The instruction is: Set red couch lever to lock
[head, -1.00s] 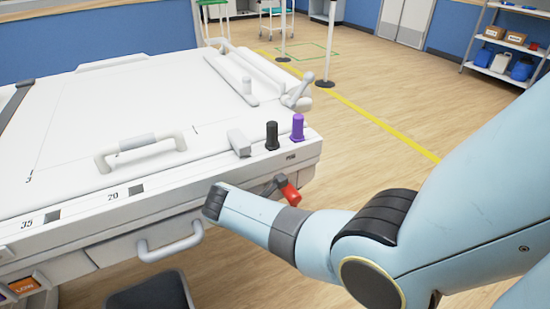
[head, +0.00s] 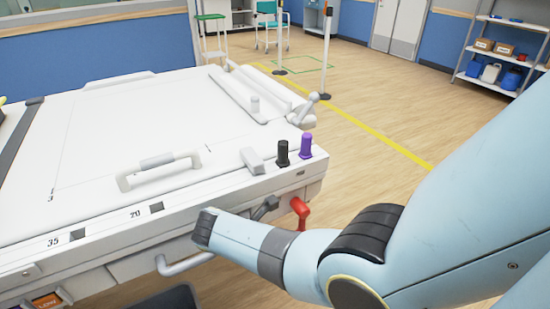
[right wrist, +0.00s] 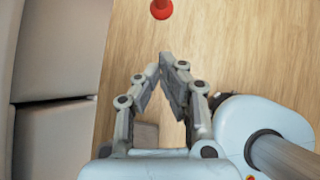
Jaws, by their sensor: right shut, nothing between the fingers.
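The red couch lever (head: 301,211) shows in the head view under the right front corner of the white couch (head: 110,120). Its bent red handle hangs downward. In the right wrist view only its round red end (right wrist: 161,9) shows, at the top edge. My right gripper (right wrist: 168,62) is shut and empty, its fingertips pointing towards the red end with a gap of floor showing between them. In the head view a dark grey part, apparently this gripper's fingers, shows left of the lever, mostly hidden behind my right forearm. My left gripper is out of view.
A black knob (head: 283,153) and a purple knob (head: 306,145) stand on the couch corner above the lever. A white handle (head: 160,171) lies along the couch top. Floor right of the couch is clear up to posts and shelves (head: 505,50).

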